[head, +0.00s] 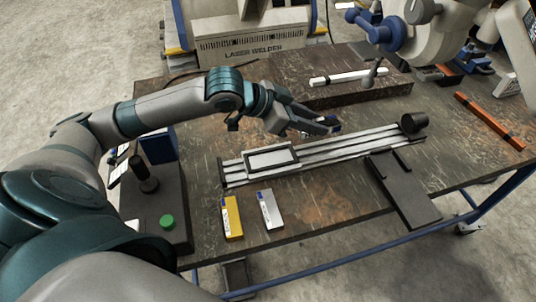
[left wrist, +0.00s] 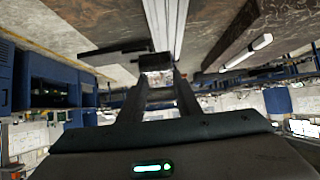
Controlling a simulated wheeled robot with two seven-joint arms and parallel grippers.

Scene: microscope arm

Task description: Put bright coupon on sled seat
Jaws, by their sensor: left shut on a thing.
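My left gripper (head: 322,126) reaches in from the left, above the far side of the rail. It is shut on a small piece, mostly hidden by the fingers in the head view. In the left wrist view a shiny, bright metallic piece, seemingly the bright coupon (left wrist: 156,62), sits between the fingertips. The sled seat (head: 270,160) is a pale plate in a dark frame on the left part of the silver rail (head: 345,150). It looks empty, and the gripper is to its right and beyond it. My right gripper is not in view.
A yellow coupon (head: 232,218) and a silver-grey coupon (head: 271,210) lie on the table in front of the rail. A dark raised block (head: 335,92) lies behind. A box with a green button (head: 167,222) is at left.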

